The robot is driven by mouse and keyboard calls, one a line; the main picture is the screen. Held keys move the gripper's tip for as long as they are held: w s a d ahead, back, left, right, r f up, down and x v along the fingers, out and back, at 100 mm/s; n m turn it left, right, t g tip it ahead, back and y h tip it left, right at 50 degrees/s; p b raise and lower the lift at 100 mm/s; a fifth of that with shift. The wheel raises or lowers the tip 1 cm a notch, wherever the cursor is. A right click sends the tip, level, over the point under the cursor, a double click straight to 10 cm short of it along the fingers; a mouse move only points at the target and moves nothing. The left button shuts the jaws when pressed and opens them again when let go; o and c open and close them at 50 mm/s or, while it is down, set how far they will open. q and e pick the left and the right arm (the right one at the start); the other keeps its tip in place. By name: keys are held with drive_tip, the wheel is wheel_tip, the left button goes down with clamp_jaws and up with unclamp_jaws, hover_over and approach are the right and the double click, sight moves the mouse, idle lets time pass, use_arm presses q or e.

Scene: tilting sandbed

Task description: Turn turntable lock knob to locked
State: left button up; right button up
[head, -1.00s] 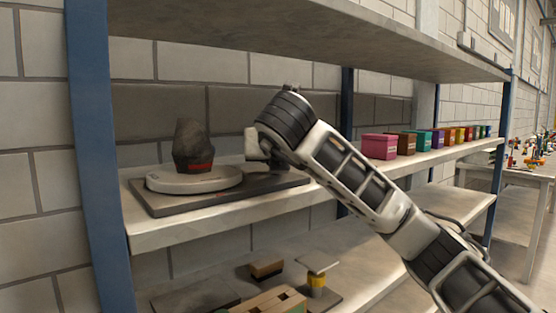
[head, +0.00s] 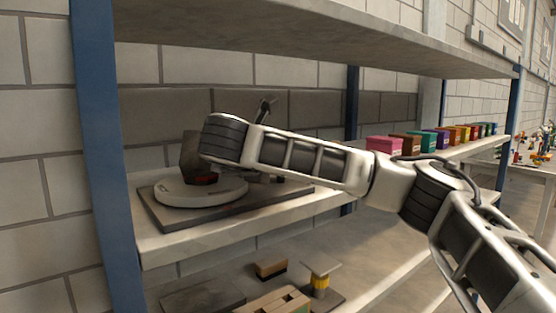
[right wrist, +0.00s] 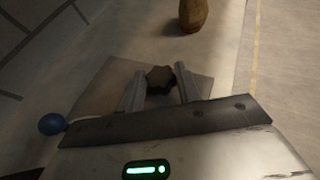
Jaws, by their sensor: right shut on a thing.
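The round grey turntable (head: 190,194) sits on a dark flat base plate (head: 165,222) on the shelf. A dark rock with a red band (head: 190,158) stands on it, partly behind my right wrist. In the right wrist view, a dark brown lobed knob (right wrist: 159,79) sits between the two fingers of my right gripper (right wrist: 158,86), which is shut on it. The knob and right gripper are hidden behind my arm in the head view. I cannot read the knob's lock position. My left gripper is not in view.
A blue post (head: 100,150) stands at the shelf's left end, and an upper shelf (head: 300,35) hangs above. Several coloured boxes (head: 384,144) line the shelf to the right. A lower shelf holds wooden pieces (head: 270,268). The wrist view shows a blue ball (right wrist: 52,124) and a brown rounded object (right wrist: 193,14).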

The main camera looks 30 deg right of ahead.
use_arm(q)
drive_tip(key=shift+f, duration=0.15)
use_arm(e)
drive_tip(key=shift+f, duration=0.1)
drive_tip(key=o, duration=1)
drive_tip(key=shift+c, duration=0.2)
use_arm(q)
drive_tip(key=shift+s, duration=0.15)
use_arm(e)
drive_tip(key=shift+s+a, duration=0.1)
drive_tip(key=shift+s+a+r, duration=0.2)
drive_tip(key=shift+a+r, duration=0.25)
drive_tip(key=shift+a, duration=0.05)
use_arm(q)
drive_tip(key=b, duration=0.1)
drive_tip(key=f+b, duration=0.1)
drive_tip(key=b, duration=0.1)
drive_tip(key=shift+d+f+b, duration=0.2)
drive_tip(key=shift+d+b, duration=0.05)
drive_tip(key=shift+b, duration=0.05)
use_arm(e)
drive_tip(key=v, duration=1.4)
drive_tip(key=shift+s+a, duration=0.15)
drive_tip(key=shift+s, duration=0.1)
